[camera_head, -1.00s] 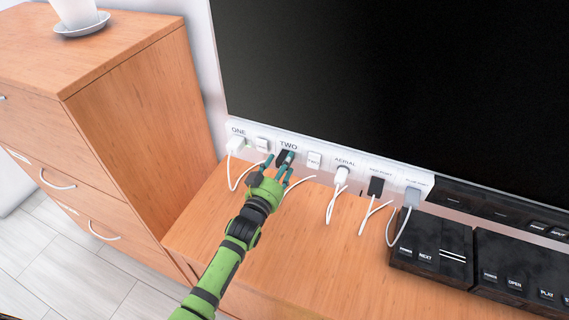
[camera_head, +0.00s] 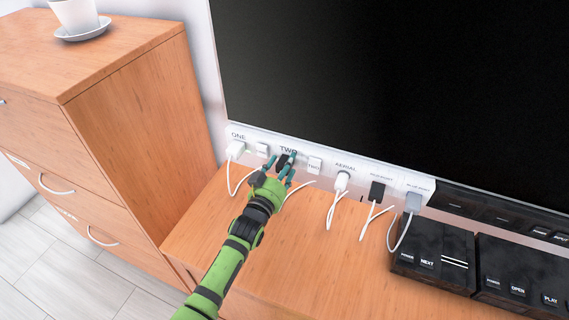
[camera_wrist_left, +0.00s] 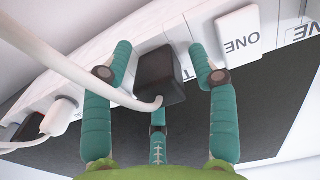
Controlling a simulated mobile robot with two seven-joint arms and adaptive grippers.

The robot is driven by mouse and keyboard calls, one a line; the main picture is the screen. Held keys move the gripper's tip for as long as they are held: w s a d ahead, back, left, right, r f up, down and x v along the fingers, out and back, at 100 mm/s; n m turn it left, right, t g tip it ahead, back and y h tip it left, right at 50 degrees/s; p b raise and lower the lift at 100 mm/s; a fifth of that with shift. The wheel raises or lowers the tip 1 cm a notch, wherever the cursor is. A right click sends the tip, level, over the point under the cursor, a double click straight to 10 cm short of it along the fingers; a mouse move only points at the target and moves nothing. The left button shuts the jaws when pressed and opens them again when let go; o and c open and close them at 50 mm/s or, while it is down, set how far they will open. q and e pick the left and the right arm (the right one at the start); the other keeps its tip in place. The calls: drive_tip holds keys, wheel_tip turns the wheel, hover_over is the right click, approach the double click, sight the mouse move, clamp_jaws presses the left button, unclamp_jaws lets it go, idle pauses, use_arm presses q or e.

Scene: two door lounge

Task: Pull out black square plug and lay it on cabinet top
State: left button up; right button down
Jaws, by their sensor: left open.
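The black square plug (camera_head: 283,160) sits in the white socket strip, just under the label TWO and partly hidden by my fingers. In the left wrist view the plug (camera_wrist_left: 158,75) is a black block with a white cord curving from it toward the upper left. My left gripper (camera_head: 281,163) is open, with its teal fingers spread around the plug. In the wrist view the gripper (camera_wrist_left: 160,80) has one finger on each side of the plug and a third below it, with gaps at the sides. The cabinet top (camera_head: 240,225) is wood, below the strip. My right gripper is not in view.
White plugs (camera_head: 235,149) (camera_head: 342,181), another black plug (camera_head: 377,190) and a grey plug (camera_head: 413,201) sit along the strip with hanging cords. Black boxes (camera_head: 432,250) stand at the right. A tall drawer unit (camera_head: 140,110) rises at the left. The cabinet top's middle is clear.

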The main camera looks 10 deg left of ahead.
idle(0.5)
use_arm(q)
clamp_jaws()
drive_tip(key=shift+s, duration=0.1)
drive_tip(key=shift+s+p, duration=0.3)
drive_tip(key=shift+p, duration=0.2)
drive_tip(key=shift+s+a+p, duration=0.2)
drive_tip(key=shift+s+p, duration=0.3)
drive_tip(key=shift+s, duration=0.35)
drive_tip(key=shift+s+a+p, duration=0.15)
drive_tip(key=shift+s+p, duration=0.3)
drive_tip(key=shift+s, duration=0.4)
drive_tip(key=shift+s+a+p, duration=0.2)
drive_tip(key=shift+s+p, duration=0.3)
drive_tip(key=shift+s, duration=0.35)
